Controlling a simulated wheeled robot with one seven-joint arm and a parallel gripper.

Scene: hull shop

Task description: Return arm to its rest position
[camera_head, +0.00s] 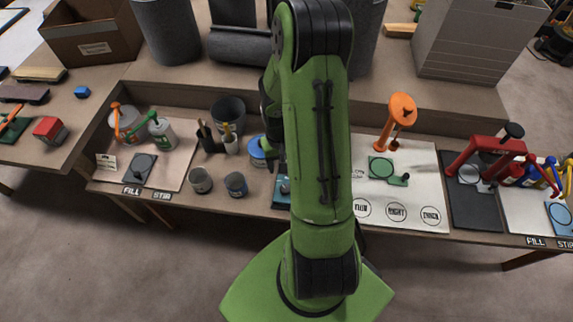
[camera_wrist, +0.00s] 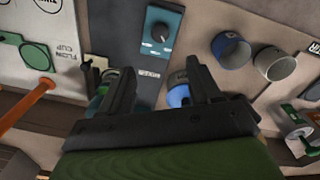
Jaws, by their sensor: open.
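My green arm (camera_head: 322,130) rises over the middle of the bench in the head view and hides part of the bench behind it. In the wrist view my gripper (camera_wrist: 160,75) is open, its two dark fingers apart with nothing held between them. It hangs over the bench by a blue-grey device with a dial (camera_wrist: 158,40). A blue can (camera_wrist: 178,96) shows behind the right finger. In the head view the gripper is mostly hidden by the arm.
Two small cups (camera_head: 200,180) (camera_head: 236,185) stand left of the arm, near the front edge. An orange stand (camera_head: 401,108) and a green flow cup (camera_head: 382,168) are to the right, with a red stand (camera_head: 490,148) beyond. A cardboard box (camera_head: 92,42) stands at back left.

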